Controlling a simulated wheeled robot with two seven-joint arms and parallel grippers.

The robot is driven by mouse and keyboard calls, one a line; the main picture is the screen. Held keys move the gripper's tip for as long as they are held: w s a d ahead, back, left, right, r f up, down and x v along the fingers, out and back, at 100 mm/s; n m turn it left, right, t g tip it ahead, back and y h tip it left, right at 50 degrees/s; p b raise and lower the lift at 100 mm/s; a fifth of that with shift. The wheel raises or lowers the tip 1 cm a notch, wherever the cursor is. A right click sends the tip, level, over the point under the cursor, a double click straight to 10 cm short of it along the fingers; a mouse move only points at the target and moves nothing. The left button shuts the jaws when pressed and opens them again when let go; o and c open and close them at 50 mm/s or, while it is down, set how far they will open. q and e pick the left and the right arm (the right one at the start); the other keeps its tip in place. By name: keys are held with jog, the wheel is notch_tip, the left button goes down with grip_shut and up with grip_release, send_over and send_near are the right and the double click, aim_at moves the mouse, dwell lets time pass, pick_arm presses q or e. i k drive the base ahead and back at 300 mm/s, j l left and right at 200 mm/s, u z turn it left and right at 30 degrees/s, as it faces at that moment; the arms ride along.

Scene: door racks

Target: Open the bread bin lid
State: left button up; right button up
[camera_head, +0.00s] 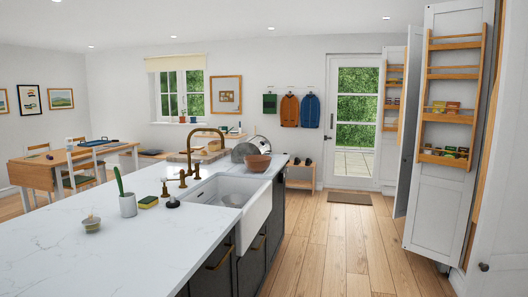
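A rounded grey metallic object (243,151) stands at the far end of the white island counter, beyond the sink. It may be the bread bin, but it is small in view and partly hidden by a brown bowl (257,163) in front of it. I cannot make out its lid or whether that is open. Neither of my grippers is in view.
The white marble island (110,249) fills the left foreground, with a white sink (258,212) and brass tap (210,133). Wooden floor (336,248) is clear to its right. Open white cupboard doors with racks (440,195) stand along the right side.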

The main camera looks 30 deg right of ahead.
aim_at(262, 143)
jog(key=i+l+z, duration=1)
jog(key=i, duration=0.25)
jog(key=i+z, duration=0.35)
jog(key=i, duration=1.55)
jog(key=i+l+u, duration=0.15)
jog(key=i, duration=0.3)
jog(key=i+u, duration=0.15)
jog(key=i, duration=0.25)
jog(key=i+l+u, duration=0.15)
jog(key=i, duration=0.25)
jog(key=i+l+u, duration=0.2)
jog(key=i+l, duration=0.15)
jog(key=i, duration=0.05)
